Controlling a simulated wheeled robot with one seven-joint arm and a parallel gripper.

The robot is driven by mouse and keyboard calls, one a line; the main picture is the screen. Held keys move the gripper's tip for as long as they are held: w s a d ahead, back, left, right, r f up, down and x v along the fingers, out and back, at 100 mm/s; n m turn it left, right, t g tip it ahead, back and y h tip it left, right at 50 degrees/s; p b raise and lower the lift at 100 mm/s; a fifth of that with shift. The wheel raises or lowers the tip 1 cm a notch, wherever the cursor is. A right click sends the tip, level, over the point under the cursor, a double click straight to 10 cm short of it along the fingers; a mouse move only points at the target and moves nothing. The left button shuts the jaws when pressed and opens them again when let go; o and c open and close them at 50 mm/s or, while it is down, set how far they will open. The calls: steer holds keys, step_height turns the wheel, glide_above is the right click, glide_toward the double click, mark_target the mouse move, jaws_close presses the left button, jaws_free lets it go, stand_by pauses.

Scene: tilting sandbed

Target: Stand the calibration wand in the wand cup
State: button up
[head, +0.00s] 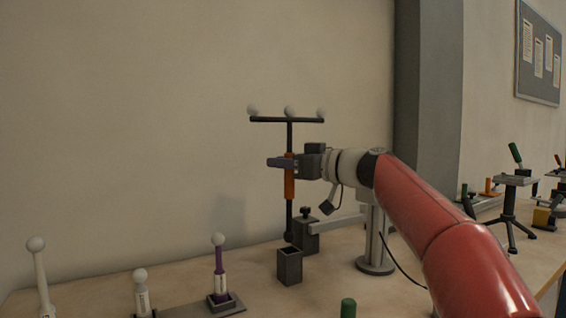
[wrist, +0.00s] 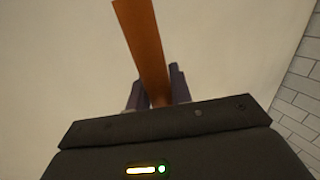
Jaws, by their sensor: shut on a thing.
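The calibration wand (head: 290,215) is upright, with a dark crossbar carrying three white balls, an orange grip and a dark shaft. My gripper (head: 287,162) is shut on the orange grip, which also shows between the purple-grey fingers in the wrist view (wrist: 146,50). A dark grey, square, open-topped cup (head: 289,269), which looks like the wand cup, stands on the table below the wand. The wand's dark lower end appears just above the cup's rim in the head view. I cannot tell whether it is exactly over the opening or a little behind it.
A dark block with a knob (head: 307,238) stands close behind the cup, beside a grey post on a round base (head: 375,264). White-balled pieces, one in a purple holder (head: 219,270), stand at the front left. A green-topped item (head: 348,308) is at the front edge.

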step_height(320, 180, down, 8)
steer(key=b, duration=0.6)
steer(key=shift+f+b, duration=0.25)
steer(key=shift+b, duration=0.05)
stand_by(0.3)
steer(key=o, duration=1)
